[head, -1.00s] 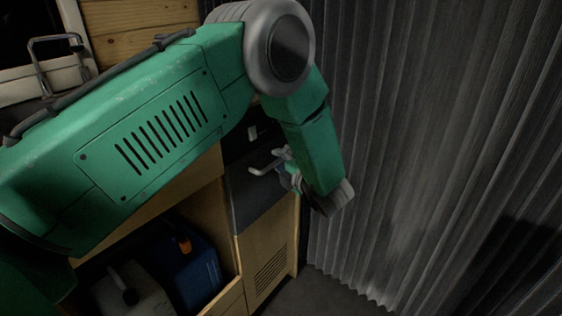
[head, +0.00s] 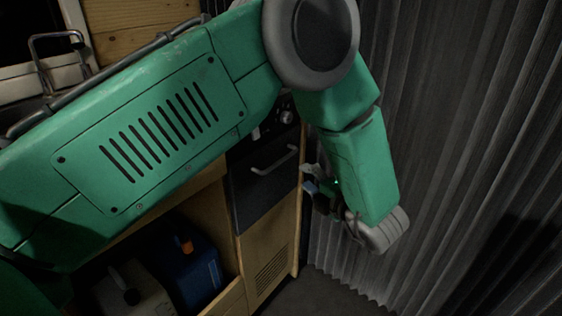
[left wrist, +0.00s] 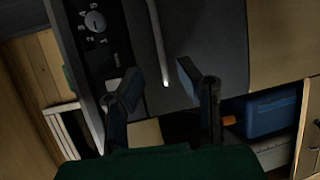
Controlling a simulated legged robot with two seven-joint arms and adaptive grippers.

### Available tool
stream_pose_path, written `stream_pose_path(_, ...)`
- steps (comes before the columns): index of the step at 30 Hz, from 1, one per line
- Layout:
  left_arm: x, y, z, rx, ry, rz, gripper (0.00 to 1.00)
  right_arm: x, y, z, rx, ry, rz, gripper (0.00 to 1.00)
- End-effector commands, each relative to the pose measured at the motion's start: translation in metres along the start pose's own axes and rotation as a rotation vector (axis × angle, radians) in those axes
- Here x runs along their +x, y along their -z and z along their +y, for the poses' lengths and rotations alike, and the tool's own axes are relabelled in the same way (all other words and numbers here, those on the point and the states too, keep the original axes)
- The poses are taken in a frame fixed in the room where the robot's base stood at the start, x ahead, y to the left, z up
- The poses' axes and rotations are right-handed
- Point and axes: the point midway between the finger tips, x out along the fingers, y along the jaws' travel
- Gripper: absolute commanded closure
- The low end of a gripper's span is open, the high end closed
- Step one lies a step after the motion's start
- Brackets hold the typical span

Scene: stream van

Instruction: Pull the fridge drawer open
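The fridge drawer (head: 262,200) is a dark grey front with a light bar handle (head: 274,162), set in the wooden cabinet. Its front looks about flush with the cabinet in the head view. My left gripper (head: 314,182) is to the right of the handle, apart from it, and partly hidden by my arm. In the left wrist view my left gripper (left wrist: 160,88) has its two fingers spread with nothing between the tips. The handle (left wrist: 156,40) there lies just beyond the fingertips, lined up with the gap. My right gripper is not in view.
A control panel with a dial (left wrist: 95,21) sits beside the drawer front. A blue container (head: 190,272) and a pale canister (head: 130,290) stand in the open cabinet to the left. A grey pleated curtain (head: 460,150) hangs close on the right.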

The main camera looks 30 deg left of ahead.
Motion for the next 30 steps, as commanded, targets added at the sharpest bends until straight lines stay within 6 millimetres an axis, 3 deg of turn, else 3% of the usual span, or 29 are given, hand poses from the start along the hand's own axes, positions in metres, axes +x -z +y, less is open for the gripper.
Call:
stream_pose_path(11, 0.001, 0.0, -0.001, 0.017, 0.002, -0.01, 0.69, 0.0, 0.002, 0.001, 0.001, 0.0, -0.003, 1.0)
stream_pose_path(14, 0.009, 0.003, -0.01, 0.133, 0.019, -0.074, 0.69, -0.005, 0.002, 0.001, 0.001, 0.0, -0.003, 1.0)
stream_pose_path(17, 0.02, 0.013, -0.034, 0.401, 0.058, -0.22, 0.69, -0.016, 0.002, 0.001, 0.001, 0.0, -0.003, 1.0)
stream_pose_path(20, 0.023, 0.038, -0.075, 0.792, 0.123, -0.436, 0.69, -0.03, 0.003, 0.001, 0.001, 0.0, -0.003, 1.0)
stream_pose_path(23, 0.01, 0.086, -0.12, 1.209, 0.198, -0.691, 0.69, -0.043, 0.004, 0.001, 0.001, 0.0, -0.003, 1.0)
stream_pose_path(27, -0.028, 0.174, -0.164, 1.698, 0.296, -1.073, 0.69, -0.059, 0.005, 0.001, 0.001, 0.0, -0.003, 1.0)
stream_pose_path(30, -0.057, 0.234, -0.176, 1.927, 0.348, -1.325, 0.69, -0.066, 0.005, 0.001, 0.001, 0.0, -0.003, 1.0)
